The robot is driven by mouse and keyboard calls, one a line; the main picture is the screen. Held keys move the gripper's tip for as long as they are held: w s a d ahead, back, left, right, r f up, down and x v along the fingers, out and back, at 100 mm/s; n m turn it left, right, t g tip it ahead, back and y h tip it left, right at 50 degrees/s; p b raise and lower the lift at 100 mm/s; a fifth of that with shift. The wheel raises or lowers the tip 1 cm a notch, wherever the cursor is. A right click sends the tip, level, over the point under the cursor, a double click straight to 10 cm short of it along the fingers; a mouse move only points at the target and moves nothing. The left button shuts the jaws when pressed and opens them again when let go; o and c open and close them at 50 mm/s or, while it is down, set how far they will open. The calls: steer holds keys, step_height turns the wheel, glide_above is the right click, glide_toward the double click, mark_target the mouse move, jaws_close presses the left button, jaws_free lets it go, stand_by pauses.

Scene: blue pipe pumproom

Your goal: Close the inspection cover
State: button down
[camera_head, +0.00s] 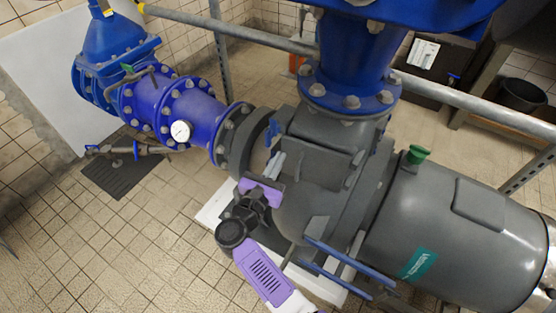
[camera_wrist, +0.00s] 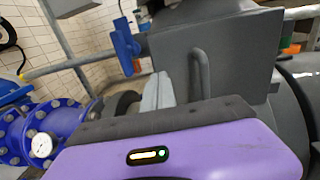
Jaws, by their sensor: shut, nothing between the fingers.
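The inspection cover appears to be the flat grey plate (camera_head: 312,153) on the side of the grey pump casing. In the wrist view this plate (camera_wrist: 240,55) fills the upper right and carries a grey bar handle (camera_wrist: 201,72). A blue latch-like knob (camera_head: 272,131) sits at its left side and also shows in the wrist view (camera_wrist: 125,45). I cannot tell how far the cover stands open. My gripper (camera_head: 277,165) is shut and empty, its pale fingers (camera_wrist: 158,90) just in front of the plate's left part. Whether they touch it is unclear.
A blue pipe with a gauge (camera_head: 180,131) runs left of the pump. A grey motor (camera_head: 450,235) stands at the right, with blue bars (camera_head: 350,268) low in front. A rail (camera_head: 470,108) crosses behind. The tiled floor (camera_head: 130,250) at lower left is clear.

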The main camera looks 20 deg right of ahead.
steer(key=w+d+m+g+h+b, duration=0.1)
steer(key=w+d+g+b, duration=0.1)
steer(key=b, duration=0.3)
steer(key=shift+w+m+h+b, duration=0.1)
steer(key=shift+m+h+b, duration=0.25)
steer(key=shift+m+h, duration=0.05)
steer(key=shift+d, duration=0.1)
